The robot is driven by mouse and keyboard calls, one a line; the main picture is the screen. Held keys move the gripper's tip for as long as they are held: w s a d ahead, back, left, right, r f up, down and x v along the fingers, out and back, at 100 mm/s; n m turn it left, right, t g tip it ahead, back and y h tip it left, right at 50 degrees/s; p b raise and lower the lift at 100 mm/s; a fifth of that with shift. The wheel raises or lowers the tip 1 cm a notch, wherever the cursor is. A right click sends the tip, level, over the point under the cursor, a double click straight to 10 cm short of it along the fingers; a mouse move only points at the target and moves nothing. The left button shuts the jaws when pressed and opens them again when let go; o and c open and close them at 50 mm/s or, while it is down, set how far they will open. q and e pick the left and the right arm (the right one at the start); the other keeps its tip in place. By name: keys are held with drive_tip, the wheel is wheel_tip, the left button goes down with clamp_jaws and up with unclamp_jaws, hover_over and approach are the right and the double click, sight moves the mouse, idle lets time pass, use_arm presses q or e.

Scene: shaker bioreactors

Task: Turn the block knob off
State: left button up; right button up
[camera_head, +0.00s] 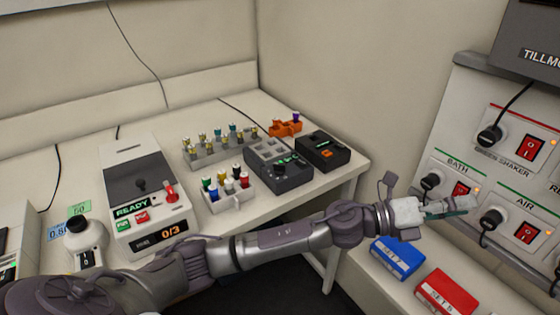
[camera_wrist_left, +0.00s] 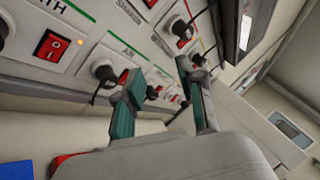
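No label reading "block" is legible in either view. The wall panel (camera_head: 463,130) on the right carries black round knob-like fittings with cables and red rocker switches. The legible labels are BATH (camera_head: 432,181), AIR (camera_head: 491,220) and a shaker (camera_head: 490,136). My left gripper (camera_head: 462,206) is in front of the panel, between the BATH and AIR units in the picture. In the left wrist view its two teal fingers (camera_wrist_left: 157,72) are apart with nothing between them. They partly hide smaller panel units (camera_wrist_left: 158,90) behind them. My right gripper is not in view.
A dark grey device with a knob (camera_head: 280,170) stands on the bench near tube racks (camera_head: 215,151). A READY box (camera_head: 150,205) stands left of it. A blue box (camera_head: 397,259) and a red box (camera_head: 446,292) lie on the ledge below the panel.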

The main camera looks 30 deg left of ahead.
use_arm(q)
drive_tip(key=f+m+g, duration=0.1)
drive_tip(key=m+g, duration=0.4)
drive_tip(key=m, duration=0.3)
drive_tip(key=m+g+y, duration=0.6)
drive_tip(key=y, duration=1.2)
approach(279, 164)
drive_tip(key=f+p, duration=0.1)
drive_tip(key=f, duration=0.8)
drive_tip(key=shift+w+a+p, duration=0.1)
drive_tip(key=shift+a+p, duration=0.1)
drive_tip(key=shift+p, duration=0.2)
